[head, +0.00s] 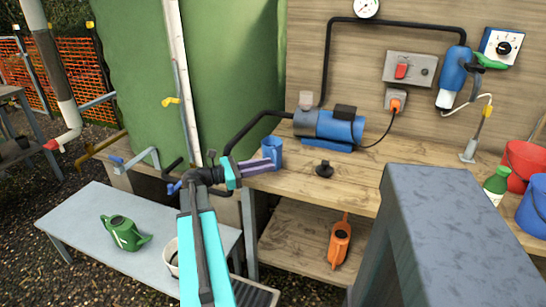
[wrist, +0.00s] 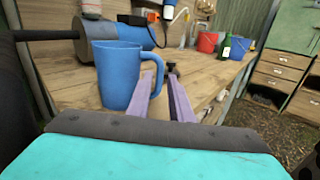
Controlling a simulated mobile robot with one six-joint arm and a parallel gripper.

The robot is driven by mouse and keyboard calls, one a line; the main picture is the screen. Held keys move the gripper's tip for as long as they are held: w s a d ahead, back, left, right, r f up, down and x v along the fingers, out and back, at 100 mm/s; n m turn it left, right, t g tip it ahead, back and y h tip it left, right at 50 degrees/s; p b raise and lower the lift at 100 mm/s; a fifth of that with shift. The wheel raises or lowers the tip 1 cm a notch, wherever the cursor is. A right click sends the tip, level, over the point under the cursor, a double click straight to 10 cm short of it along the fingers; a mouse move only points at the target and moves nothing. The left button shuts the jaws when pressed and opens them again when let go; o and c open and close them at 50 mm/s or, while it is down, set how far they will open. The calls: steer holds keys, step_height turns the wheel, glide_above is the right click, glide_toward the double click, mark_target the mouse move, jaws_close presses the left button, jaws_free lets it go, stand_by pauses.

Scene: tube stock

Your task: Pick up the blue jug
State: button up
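The blue jug (head: 272,150) stands upright on the wooden workbench (head: 320,172), near its left end. In the wrist view the jug (wrist: 115,75) is left of centre, with its handle on its right side. My gripper (head: 268,165) reaches in from the left, low beside the jug. In the wrist view my gripper (wrist: 164,82) has its two purple fingers apart. The left finger overlaps the lower part of the handle. I cannot tell whether it touches the handle or the handle lies between the fingers. The jug's far side is hidden.
A blue pump (head: 328,128) stands behind the jug, with a black hose running left. A small black knob (head: 324,169) sits to the right. A green bottle (head: 496,185) and red bucket (head: 522,165) stand farther right.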

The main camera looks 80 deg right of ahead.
steer(key=shift+x, duration=1.65)
steer(key=shift+x, duration=2.55)
steer(key=shift+r, duration=0.1)
jaws_close()
